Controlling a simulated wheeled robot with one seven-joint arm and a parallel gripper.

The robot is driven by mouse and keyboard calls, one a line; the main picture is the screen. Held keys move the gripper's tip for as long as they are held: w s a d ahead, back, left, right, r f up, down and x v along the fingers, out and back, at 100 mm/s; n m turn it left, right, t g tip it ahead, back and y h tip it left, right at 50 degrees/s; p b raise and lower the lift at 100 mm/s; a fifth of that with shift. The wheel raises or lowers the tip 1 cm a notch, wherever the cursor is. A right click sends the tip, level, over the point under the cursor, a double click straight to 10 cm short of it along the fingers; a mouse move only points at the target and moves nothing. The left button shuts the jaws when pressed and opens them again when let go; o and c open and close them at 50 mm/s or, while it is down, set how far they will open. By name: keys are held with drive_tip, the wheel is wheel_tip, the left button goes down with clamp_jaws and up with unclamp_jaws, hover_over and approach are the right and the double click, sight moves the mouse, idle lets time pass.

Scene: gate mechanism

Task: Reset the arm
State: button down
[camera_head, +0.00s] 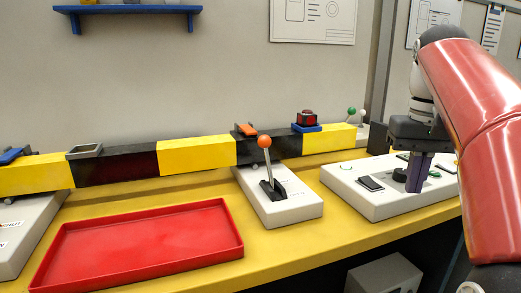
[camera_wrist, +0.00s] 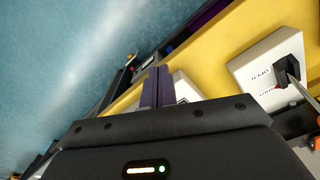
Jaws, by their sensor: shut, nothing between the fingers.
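My red arm comes in from the right in the head view. My gripper (camera_head: 417,172) points down over the white control panel (camera_head: 393,208) at the right. Its purple fingers are together, with nothing between them. The wrist view also shows the closed fingers (camera_wrist: 157,87). The lever box (camera_head: 285,213), white with an orange-knobbed lever (camera_head: 265,143), stands to the left of my gripper, apart from it. In the wrist view a white box with a black lever base (camera_wrist: 286,70) is at the right.
A yellow and black barrier beam (camera_head: 196,154) runs along the back of the yellow table (camera_head: 305,238). A red button on a blue base (camera_head: 306,121) sits on the beam. An empty red tray (camera_head: 140,248) lies at front left. A blue shelf (camera_head: 128,10) hangs above.

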drive_tip(key=s+a+f+t, duration=0.1)
drive_tip(key=s+a+f, duration=0.2)
drive_tip(key=f, duration=0.4)
drive_tip(key=s+a+f+n+t, duration=0.1)
drive_tip(key=s+a+f, duration=0.3)
drive_tip(key=f, duration=0.4)
drive_tip(key=s+a+f+n+t, duration=0.1)
drive_tip(key=s+a+f+t, duration=0.2)
drive_tip(key=s+f, duration=0.3)
drive_tip(key=shift+a+f, duration=0.65)
drive_tip(key=shift+f, duration=0.25)
